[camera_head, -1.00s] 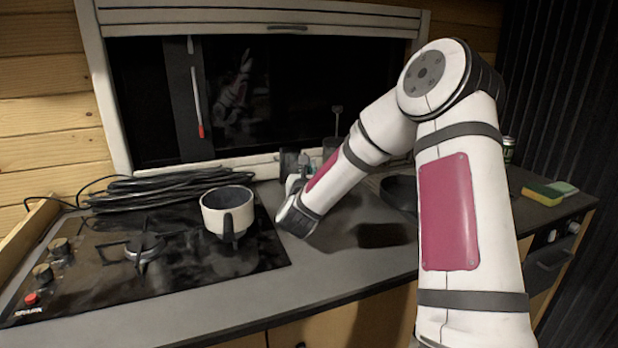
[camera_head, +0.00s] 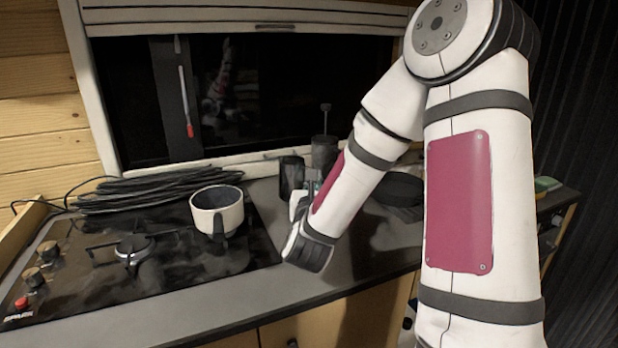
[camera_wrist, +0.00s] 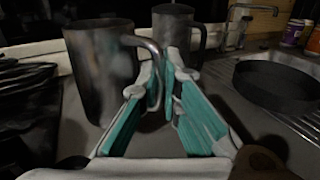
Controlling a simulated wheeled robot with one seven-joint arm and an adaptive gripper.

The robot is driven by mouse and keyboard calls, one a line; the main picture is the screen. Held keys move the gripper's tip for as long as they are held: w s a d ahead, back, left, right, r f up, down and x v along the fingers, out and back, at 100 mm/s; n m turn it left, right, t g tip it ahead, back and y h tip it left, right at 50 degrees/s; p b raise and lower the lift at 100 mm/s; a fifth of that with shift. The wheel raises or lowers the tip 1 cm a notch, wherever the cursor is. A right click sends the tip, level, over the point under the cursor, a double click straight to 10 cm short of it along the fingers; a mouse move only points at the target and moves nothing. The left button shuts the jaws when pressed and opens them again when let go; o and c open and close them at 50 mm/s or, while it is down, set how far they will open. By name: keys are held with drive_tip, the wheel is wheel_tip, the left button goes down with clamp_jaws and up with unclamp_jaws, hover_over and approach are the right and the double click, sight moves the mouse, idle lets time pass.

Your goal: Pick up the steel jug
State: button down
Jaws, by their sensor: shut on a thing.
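The steel jug (camera_wrist: 98,75), a dark grey metal cylinder with a loop handle, stands upright at the left in the wrist view. In the head view the jug (camera_head: 290,175) shows on the counter by the window, partly behind my arm. My gripper (camera_wrist: 166,62) has teal-lined fingers, shut on the jug's handle (camera_wrist: 154,62) at its right side. In the head view my fingers are mostly hidden by my wrist. Whether the jug's base touches the counter is unclear.
A second metal mug (camera_wrist: 186,24) stands close behind my fingertips. A round dark pan (camera_wrist: 275,87) lies at the right, near the tap (camera_wrist: 247,12). A white pot (camera_head: 217,211) stands on the hob (camera_head: 190,262), with coiled black cable (camera_head: 150,189) behind.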

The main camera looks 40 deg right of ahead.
drive_tip(key=shift+s+a+r+p, duration=0.15)
drive_tip(key=shift+s+a+p, duration=0.1)
drive_tip(key=shift+s+p, duration=0.6)
drive_tip(key=shift+s+a+r+p, duration=0.1)
drive_tip(key=shift+s+a+p, duration=0.1)
drive_tip(key=shift+s+p, duration=0.65)
drive_tip(key=shift+s, duration=0.2)
